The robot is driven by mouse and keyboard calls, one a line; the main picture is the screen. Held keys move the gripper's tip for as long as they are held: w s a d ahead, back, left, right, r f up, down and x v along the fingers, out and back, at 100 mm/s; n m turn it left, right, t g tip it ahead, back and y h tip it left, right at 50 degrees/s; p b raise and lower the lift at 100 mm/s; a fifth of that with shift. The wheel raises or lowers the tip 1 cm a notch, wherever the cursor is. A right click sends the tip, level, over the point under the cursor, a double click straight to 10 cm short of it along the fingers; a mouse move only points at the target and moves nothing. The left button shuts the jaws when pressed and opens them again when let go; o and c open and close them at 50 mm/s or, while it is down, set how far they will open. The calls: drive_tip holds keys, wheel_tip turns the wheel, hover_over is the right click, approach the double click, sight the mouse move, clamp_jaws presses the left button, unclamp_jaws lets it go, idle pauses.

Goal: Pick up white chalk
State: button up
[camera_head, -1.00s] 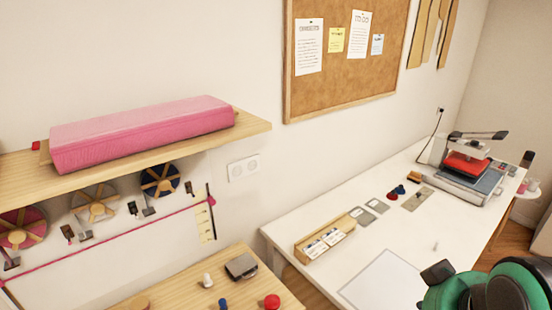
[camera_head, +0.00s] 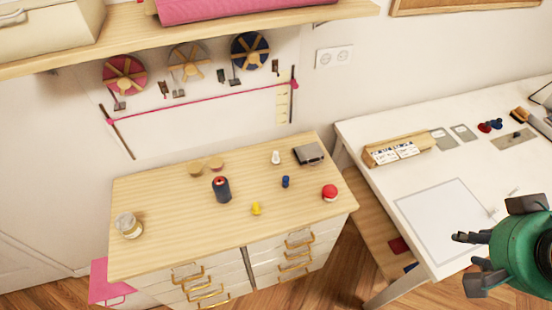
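A small pale stick that looks like the white chalk (camera_head: 512,192) lies on the white table (camera_head: 370,137), near its right side in the head view. It is faint against the white top, and I cannot be sure of it. My gripper (camera_head: 468,238) shows as dark parts at the right edge, beside my green arm link. It is over the table, to the left of and nearer than the pale stick. Whether its fingers are open or shut does not show clearly.
A wooden dresser (camera_head: 160,205) at left holds a white spool-like piece (camera_head: 276,157), a red-topped item (camera_head: 330,192), a dark canister (camera_head: 221,189) and a jar (camera_head: 129,226). A wooden card box (camera_head: 398,150) and a pale sheet (camera_head: 440,215) are on the white table.

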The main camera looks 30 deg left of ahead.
drive_tip(key=shift+o, duration=0.4)
drive_tip(key=shift+w+r, duration=0.1)
drive_tip(key=w+a+r+g+y+p, duration=0.1)
drive_tip(key=w+a, duration=0.4)
drive_tip(key=w, duration=0.2)
drive_tip(key=w+a+r+p, duration=0.1)
drive_tip(key=w+a, duration=0.3)
drive_tip(key=w, duration=0.3)
drive_tip(key=n+g+h+p, duration=0.1)
drive_tip(key=n+g+p, duration=0.1)
drive_tip(key=g+p, duration=0.4)
hover_over(276, 152)
drive_tip(key=shift+t, duration=0.7)
drive_tip(key=f, duration=3.3)
drive_tip(key=shift+d+f, duration=0.15)
drive_tip(key=shift+d, duration=0.1)
drive_tip(key=shift+s+a+f+p, duration=0.1)
drive_tip(key=shift+a+f+p, duration=0.2)
drive_tip(key=shift+f, duration=0.1)
drive_tip(key=shift+d, duration=0.1)
